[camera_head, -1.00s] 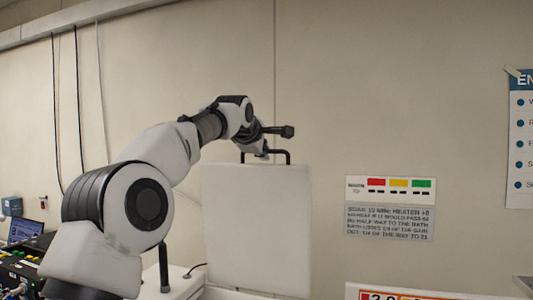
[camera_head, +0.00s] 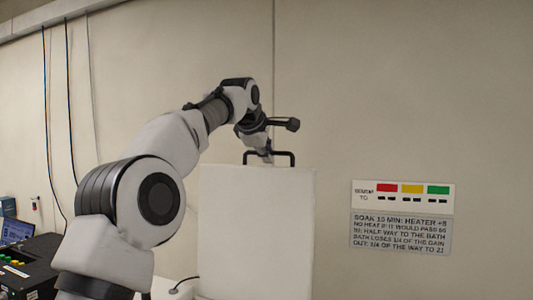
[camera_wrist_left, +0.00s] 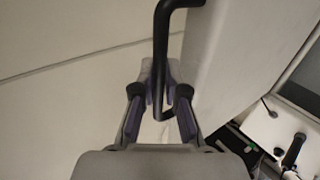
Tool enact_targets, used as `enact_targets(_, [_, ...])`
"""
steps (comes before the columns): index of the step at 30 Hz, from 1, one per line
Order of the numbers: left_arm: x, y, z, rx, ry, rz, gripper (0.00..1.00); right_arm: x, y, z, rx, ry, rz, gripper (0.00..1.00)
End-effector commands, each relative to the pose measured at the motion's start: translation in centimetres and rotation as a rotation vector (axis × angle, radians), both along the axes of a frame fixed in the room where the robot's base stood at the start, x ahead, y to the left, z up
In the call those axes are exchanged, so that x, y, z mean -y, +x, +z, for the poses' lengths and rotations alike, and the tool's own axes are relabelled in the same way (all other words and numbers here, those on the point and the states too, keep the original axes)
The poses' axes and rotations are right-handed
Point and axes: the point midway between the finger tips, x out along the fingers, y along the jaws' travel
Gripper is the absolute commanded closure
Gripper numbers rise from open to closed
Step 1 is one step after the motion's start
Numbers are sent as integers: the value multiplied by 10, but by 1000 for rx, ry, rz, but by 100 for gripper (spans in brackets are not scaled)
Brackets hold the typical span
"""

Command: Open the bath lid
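The bath lid (camera_head: 256,235) is a white panel standing about upright in the middle of the head view. A black bar handle (camera_head: 284,154) sits at its top edge. My left gripper (camera_head: 264,154) is at the left part of that handle, partly hidden by its own wrist. The lid's white face (camera_wrist_left: 215,55) shows beside the handle. The bath itself is hidden below. My right gripper is not in view.
A wall sign with red, yellow and green blocks (camera_head: 403,197) hangs right of the lid, above a grey text plate (camera_head: 400,234). A black device (camera_head: 28,267) and a laptop (camera_head: 17,232) stand at the far left.

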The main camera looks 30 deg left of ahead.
Motion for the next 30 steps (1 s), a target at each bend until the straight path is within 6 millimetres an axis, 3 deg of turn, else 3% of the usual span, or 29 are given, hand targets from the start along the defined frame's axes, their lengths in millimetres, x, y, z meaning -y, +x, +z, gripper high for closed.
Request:
enact_targets(1, [1, 1, -6, -12, -3, -1, 71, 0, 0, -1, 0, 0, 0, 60])
enact_targets(2, [1, 1, -5, -11, -3, -1, 63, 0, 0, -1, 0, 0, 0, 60])
enact_targets(23, [0, 0, 0, -1, 0, 0, 63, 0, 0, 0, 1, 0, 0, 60])
enact_targets(30, [7, -28, 22, 3, -1, 0, 63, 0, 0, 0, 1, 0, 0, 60])
